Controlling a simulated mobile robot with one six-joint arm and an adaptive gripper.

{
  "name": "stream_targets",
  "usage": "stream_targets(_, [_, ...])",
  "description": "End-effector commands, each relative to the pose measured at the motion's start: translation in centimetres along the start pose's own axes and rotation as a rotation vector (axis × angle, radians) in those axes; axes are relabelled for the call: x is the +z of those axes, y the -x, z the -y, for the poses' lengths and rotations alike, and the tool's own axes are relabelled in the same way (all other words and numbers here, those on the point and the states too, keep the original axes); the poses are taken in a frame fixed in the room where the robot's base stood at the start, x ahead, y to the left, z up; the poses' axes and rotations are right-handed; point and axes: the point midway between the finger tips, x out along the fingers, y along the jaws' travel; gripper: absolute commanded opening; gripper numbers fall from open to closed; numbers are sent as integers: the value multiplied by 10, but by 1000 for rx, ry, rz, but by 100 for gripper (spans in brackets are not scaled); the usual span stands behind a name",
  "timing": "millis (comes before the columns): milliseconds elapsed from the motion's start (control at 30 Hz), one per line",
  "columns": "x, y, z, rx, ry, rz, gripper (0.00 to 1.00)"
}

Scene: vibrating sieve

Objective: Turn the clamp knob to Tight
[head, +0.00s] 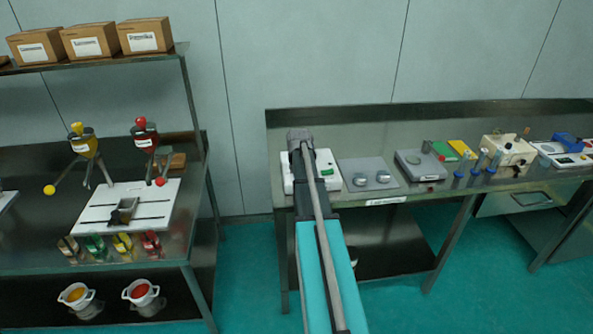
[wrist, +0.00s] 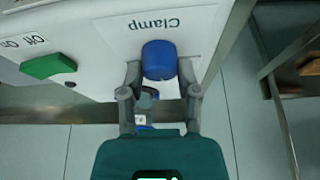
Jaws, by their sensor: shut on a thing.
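The blue clamp knob (wrist: 159,60) is on the front of a white machine (wrist: 100,40), under the word "Clamp", which reads upside down in the wrist view. My gripper (wrist: 159,76) has one grey finger on each side of the knob and is shut on it. No pointer on the knob and no "Tight" mark can be made out, so its setting cannot be told. In the head view the white machine (head: 327,180) stands at the left end of the right-hand bench, and my arm hides the knob.
A green switch (wrist: 48,66) marked On and Off is left of the knob. A grey plate with round tins (head: 368,177) and a scale (head: 420,164) stand to the machine's right. A separate shelf unit (head: 60,215) stands left, with floor between.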

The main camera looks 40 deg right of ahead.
Motion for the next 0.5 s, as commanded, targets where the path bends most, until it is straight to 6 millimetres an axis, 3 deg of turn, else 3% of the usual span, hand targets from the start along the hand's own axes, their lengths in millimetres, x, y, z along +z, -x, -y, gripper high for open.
stream_targets(500, [1, 0, 4, 173, -428, 7, 0])
